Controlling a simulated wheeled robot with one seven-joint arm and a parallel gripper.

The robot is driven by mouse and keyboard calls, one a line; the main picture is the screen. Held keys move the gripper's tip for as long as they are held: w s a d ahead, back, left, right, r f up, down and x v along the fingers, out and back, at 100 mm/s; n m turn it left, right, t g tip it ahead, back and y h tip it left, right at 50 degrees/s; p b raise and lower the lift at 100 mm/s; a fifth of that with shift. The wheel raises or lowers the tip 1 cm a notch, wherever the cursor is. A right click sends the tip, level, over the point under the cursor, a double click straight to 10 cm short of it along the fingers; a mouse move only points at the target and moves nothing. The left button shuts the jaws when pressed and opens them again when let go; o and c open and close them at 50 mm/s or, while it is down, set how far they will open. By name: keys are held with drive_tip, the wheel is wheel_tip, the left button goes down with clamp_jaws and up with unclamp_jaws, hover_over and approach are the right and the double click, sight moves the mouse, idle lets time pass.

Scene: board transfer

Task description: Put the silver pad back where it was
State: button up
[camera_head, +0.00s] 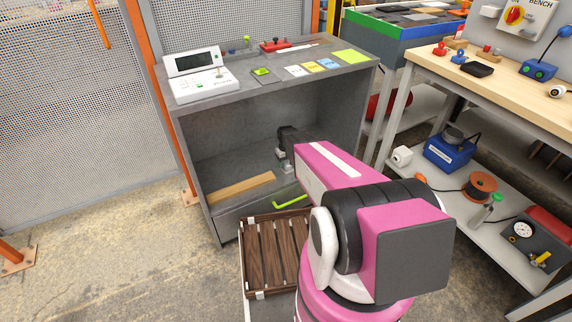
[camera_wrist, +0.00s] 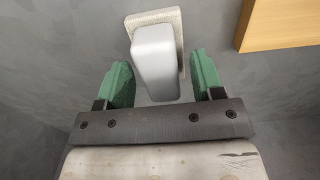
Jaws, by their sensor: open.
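The silver pad (camera_wrist: 156,68) shows in the wrist view as a smooth grey block with rounded edges. A pale, rough-edged piece (camera_wrist: 154,17) lies behind and beside it; I cannot tell whether the two are joined. My gripper (camera_wrist: 163,82) is open, with one green finger on each side of the pad and a visible gap to the left finger. The right finger is close to the pad; contact is unclear. In the head view my gripper (camera_head: 284,161) is inside the open grey cabinet (camera_head: 222,130), low near its floor. The pad cannot be made out there.
A wooden strip (camera_head: 240,187) lies on the cabinet floor to the left; its edge shows in the wrist view (camera_wrist: 282,24). The cabinet top (camera_head: 225,93) is above my gripper. A slatted brown crate (camera_head: 259,262) stands in front. A workbench (camera_head: 450,72) is at the right.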

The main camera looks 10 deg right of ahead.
sight(286, 161)
wheel_tip(286, 161, up, 11)
drive_tip(key=s+r+m, duration=0.1)
drive_tip(key=s+r, duration=0.4)
drive_tip(key=s, duration=0.5)
drive_tip(key=s+r+m, duration=0.2)
drive_tip(key=s+r, duration=0.4)
drive_tip(key=s, duration=0.5)
drive_tip(key=shift+m, duration=0.3)
drive_tip(key=shift+s, duration=0.1)
